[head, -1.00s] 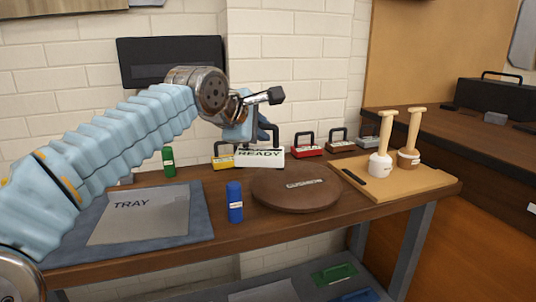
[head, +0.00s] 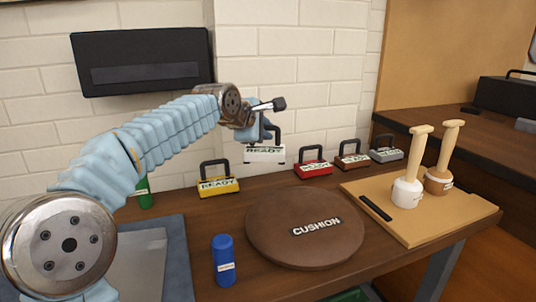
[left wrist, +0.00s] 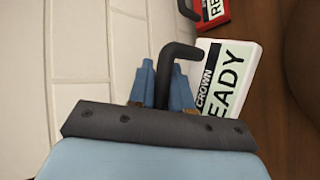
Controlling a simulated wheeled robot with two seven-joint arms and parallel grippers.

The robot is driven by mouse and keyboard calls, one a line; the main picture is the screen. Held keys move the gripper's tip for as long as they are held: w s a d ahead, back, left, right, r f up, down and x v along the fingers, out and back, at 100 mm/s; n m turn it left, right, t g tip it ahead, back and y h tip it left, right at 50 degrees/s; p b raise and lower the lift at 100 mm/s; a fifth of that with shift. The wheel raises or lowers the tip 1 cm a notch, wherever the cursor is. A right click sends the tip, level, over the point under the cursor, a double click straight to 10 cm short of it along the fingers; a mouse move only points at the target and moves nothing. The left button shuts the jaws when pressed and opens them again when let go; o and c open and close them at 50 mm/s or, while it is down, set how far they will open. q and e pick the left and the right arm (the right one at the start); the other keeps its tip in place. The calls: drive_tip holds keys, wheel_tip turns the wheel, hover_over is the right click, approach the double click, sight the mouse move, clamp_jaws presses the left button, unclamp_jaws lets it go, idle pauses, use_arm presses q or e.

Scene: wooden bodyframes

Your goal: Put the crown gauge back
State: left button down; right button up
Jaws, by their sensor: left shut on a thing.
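The crown gauge (head: 264,154) is a white block with a dark handle and a green-edged READY label. My left gripper (head: 268,131) is shut on its handle and holds it near the wall, between the yellow and red gauges in the head view. In the left wrist view, the gauge (left wrist: 232,75) shows the word CROWN, and its bent handle sits between the blue fingers (left wrist: 163,88). Its base looks slightly above the table, but contact is hard to tell. My right gripper is out of view.
The round CUSHION (head: 290,248) lies in front. A blue bottle (head: 223,262), a green bottle (head: 144,194) and a board with two wooden-handled tools (head: 407,190) stand nearby.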

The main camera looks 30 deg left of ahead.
sight(251, 147)
use_arm(q)
drive_tip(key=w+f, duration=0.1)
drive_tip(key=f, duration=0.2)
drive_tip(key=w+a+f, duration=0.1)
drive_tip(key=w+f, duration=0.1)
drive_tip(key=f, duration=0.1)
drive_tip(key=w+f, duration=0.1)
drive_tip(key=f, duration=0.2)
drive_tip(key=shift+w+a+b, duration=0.3)
drive_tip(key=shift+w, duration=0.05)
drive_tip(key=c, duration=1.1)
unclamp_jaws()
drive_tip(key=shift+o, duration=0.2)
drive_tip(key=shift+s, duration=0.1)
drive_tip(key=b+v, duration=0.1)
drive_tip(key=v, duration=1.1)
drive_tip(key=shift+d, duration=0.1)
